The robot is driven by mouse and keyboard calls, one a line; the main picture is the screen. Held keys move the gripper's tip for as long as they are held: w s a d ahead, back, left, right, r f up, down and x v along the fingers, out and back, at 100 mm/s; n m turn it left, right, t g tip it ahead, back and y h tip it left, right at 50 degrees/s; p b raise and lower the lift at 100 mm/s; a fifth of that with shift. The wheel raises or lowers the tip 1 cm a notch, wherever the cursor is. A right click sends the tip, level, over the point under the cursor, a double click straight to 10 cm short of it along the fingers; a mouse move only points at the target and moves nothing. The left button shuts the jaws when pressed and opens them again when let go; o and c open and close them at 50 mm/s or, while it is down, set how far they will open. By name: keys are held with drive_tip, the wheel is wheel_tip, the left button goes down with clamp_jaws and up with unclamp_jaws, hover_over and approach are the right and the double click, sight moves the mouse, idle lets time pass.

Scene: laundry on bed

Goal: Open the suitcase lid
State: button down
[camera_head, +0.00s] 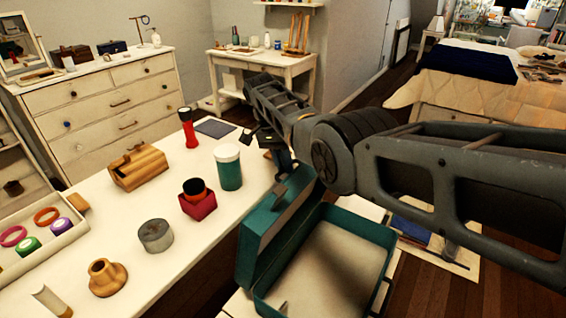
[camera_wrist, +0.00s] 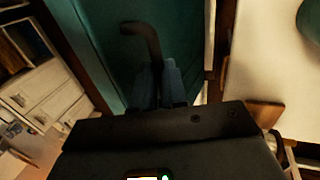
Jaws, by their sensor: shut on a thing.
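The teal suitcase (camera_head: 377,233) stands on a white surface beside the long white table. Its lid (camera_head: 268,225) is raised, roughly upright, on the table side, and the pale inside of the base shows empty. My gripper (camera_head: 284,172) is at the lid's upper edge. In the wrist view the blue-grey fingers of my gripper (camera_wrist: 158,88) are shut on the dark bent lid handle (camera_wrist: 150,38), with the teal lid (camera_wrist: 107,48) behind it. The exact finger contact is partly hidden.
The white table (camera_head: 120,215) holds a green jar (camera_head: 228,168), a red flashlight (camera_head: 188,130), a red cup holder (camera_head: 198,204), a grey tin (camera_head: 156,236) and a wooden box (camera_head: 138,168) near the lid. A bed (camera_head: 470,95) stands at the back right.

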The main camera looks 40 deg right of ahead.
drive_tip(key=shift+s+f, duration=0.25)
drive_tip(key=shift+f, duration=0.3)
drive_tip(key=c, duration=1.4)
unclamp_jaws()
drive_tip(key=shift+w, duration=0.1)
drive_tip(key=shift+o, duration=1.2)
drive_tip(key=shift+r, duration=0.2)
drive_tip(key=shift+w+r, duration=0.1)
drive_tip(key=shift+r, duration=0.05)
drive_tip(key=d+b+v, duration=0.1)
drive_tip(key=v, duration=0.6)
drive_tip(key=shift+a+r, duration=0.25)
drive_tip(key=shift+a, duration=0.25)
drive_tip(key=shift+w, duration=0.1)
